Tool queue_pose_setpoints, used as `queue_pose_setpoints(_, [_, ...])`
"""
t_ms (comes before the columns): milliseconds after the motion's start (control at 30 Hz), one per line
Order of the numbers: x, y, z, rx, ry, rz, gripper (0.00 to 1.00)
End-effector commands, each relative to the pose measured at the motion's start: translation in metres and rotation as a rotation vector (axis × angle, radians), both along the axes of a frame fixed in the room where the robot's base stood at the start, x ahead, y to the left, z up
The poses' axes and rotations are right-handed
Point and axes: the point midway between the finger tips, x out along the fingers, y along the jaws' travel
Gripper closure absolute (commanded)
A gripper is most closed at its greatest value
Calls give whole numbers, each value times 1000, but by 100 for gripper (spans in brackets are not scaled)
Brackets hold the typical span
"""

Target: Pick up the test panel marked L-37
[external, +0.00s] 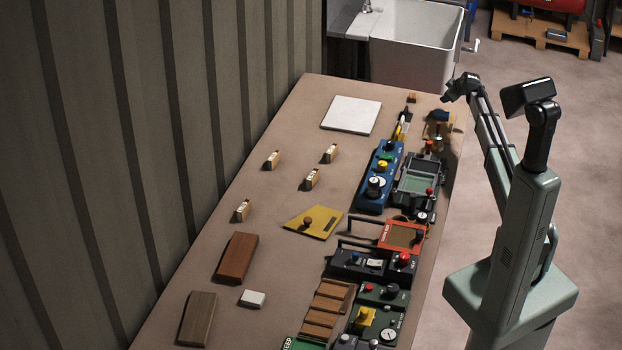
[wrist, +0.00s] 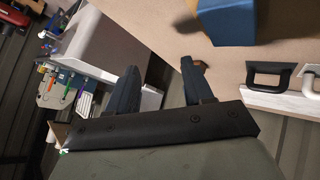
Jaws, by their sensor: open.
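No marking L-37 can be read in either view, so I cannot tell which piece is the test panel. Small tan upright pieces with pale labelled faces stand apart on the table: one (external: 272,159) at the left, one (external: 330,153) to its right, one (external: 311,179) below that, and one (external: 243,210) nearer. Their lettering is too small to read. My gripper (external: 451,93) is above the far right edge of the table, well away from these pieces. In the wrist view its two dark fingers (wrist: 160,86) are spread with nothing between them.
The brown table (external: 290,110) has a white slab (external: 351,115), a yellow plate with a knob (external: 313,221) and two brown blocks (external: 237,257) (external: 197,318). Control boxes, including a blue one (external: 379,175), crowd its right side. A white sink (external: 415,45) stands beyond. Free room lies around the tan pieces.

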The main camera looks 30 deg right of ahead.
Motion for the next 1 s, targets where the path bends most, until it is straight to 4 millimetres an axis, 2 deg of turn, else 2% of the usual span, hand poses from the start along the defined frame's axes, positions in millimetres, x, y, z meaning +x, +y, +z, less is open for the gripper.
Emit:
queue_pose_setpoints(33, [14, 30, 7, -21, 24, 76, 49])
queue_pose_setpoints(200, [36, 125, 19, -113, 128, 338, 49])
queue_pose_setpoints(400, [41, 230, 27, -234, 261, 639, 49])
queue_pose_setpoints(567, [34, 310, 34, -331, 365, 879, 49])
queue_pose_setpoints(800, [7, 423, 52, -467, 510, 1239, 49])
queue_pose_setpoints(1000, [-24, 500, 68, -557, 611, 1505, 49])
